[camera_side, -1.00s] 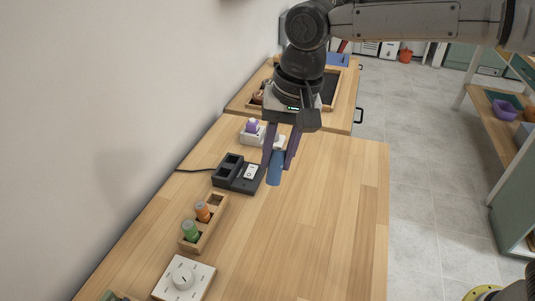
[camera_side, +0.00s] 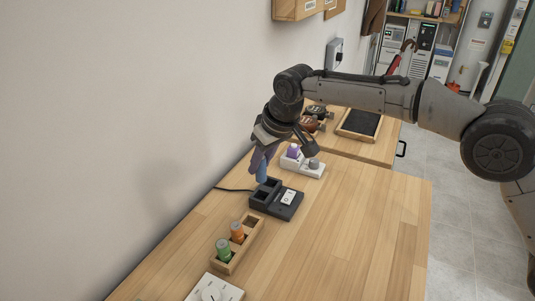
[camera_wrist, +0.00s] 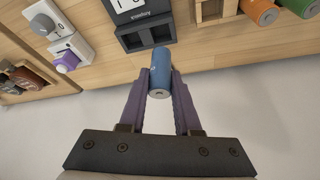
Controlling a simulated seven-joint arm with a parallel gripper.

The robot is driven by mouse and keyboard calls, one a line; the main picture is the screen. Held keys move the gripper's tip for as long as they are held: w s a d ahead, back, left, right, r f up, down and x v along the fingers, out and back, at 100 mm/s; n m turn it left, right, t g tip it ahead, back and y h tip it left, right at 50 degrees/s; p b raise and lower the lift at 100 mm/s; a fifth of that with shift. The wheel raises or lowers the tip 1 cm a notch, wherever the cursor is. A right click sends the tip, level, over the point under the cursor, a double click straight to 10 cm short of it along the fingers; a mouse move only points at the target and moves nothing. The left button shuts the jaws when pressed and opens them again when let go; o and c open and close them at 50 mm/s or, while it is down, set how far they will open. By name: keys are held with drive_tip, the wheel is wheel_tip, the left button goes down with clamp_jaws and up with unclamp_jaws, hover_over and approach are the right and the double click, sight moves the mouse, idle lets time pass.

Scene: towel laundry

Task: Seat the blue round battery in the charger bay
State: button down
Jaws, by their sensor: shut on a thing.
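My gripper (camera_side: 262,164) is shut on the blue round battery (camera_side: 262,173), which hangs roughly upright below the fingers. The black charger (camera_side: 287,211) sits on the table with dark bays on its wall side and a white label panel on the other.
A wooden holder (camera_side: 227,267) with a green battery (camera_side: 224,248) and an orange battery (camera_side: 237,232) stands nearer. A white block (camera_side: 311,171) with purple and grey knobs stands beyond the charger. A white dial plate (camera_side: 229,292) is at the front. The wall is close on the left.

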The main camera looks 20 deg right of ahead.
sight(264, 181)
drive_tip(key=shift+f+t, duration=0.3)
drive_tip(key=shift+f, duration=1.75)
drive_tip(key=shift+f, duration=1.45)
idle(1.3)
drive_tip(key=shift+c, duration=0.8)
unclamp_jaws()
drive_tip(key=shift+o, duration=0.5)
drive_tip(key=shift+r, duration=3.45)
